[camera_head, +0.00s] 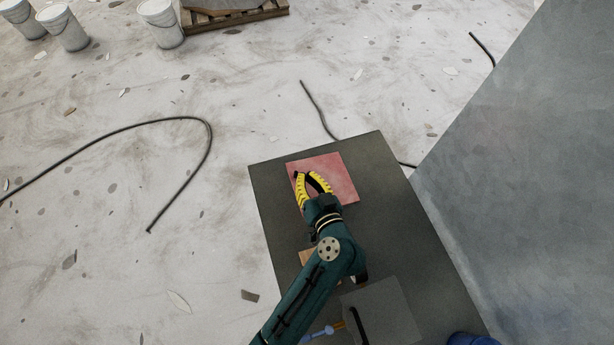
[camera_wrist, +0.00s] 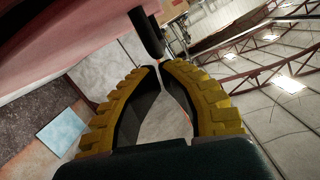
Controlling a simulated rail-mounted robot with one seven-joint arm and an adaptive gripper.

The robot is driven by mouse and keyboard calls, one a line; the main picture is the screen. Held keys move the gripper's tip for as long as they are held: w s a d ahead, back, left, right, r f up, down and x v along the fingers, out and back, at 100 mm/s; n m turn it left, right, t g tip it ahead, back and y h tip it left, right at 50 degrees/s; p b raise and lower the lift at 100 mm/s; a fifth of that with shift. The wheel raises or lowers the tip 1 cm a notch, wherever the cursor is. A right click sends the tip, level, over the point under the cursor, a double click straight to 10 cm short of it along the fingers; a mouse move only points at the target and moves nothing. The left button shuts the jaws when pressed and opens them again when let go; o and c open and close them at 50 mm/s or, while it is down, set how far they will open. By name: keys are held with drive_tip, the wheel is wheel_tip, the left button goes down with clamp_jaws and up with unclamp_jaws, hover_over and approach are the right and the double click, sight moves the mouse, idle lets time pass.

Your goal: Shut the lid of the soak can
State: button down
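A flat, square pink-red piece (camera_head: 338,182) shows on the dark table in the head view. It may be the soak can or its lid; I cannot tell its hinge or how far it stands open. In the wrist view a large pink surface (camera_wrist: 60,45) fills the upper left, with a short black rod-like part (camera_wrist: 148,35) beside its edge. My gripper (camera_head: 305,174), with yellow ribbed fingers, is over the left part of the pink piece in the head view. In the wrist view its fingertips (camera_wrist: 157,66) almost meet, with nothing between them, just below the black part. Contact cannot be told.
The dark table (camera_head: 390,195) also carries a grey square piece (camera_head: 392,312), a small tan piece (camera_head: 305,257) partly behind my arm, and a blue object (camera_head: 466,340) at the front edge. A large grey slanted surface (camera_head: 530,170) rises at right. Cables (camera_head: 190,120) lie on the floor.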

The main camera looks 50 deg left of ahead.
drive_tip(key=shift+s+a+f+b, duration=0.1)
drive_tip(key=shift+s+f+b, duration=0.15)
drive_tip(key=shift+f+b, duration=0.7)
drive_tip(key=shift+s+a+f+n+b, duration=0.1)
drive_tip(key=shift+s+f+n+b, duration=0.15)
drive_tip(key=shift+n+b, duration=0.55)
drive_tip(key=shift+r, duration=0.25)
drive_tip(key=shift+r, duration=0.25)
drive_tip(key=r+p, duration=0.2)
drive_tip(key=r, duration=0.1)
drive_tip(key=shift+w+r, duration=0.1)
drive_tip(key=shift+w, duration=0.2)
drive_tip(key=v, duration=1)
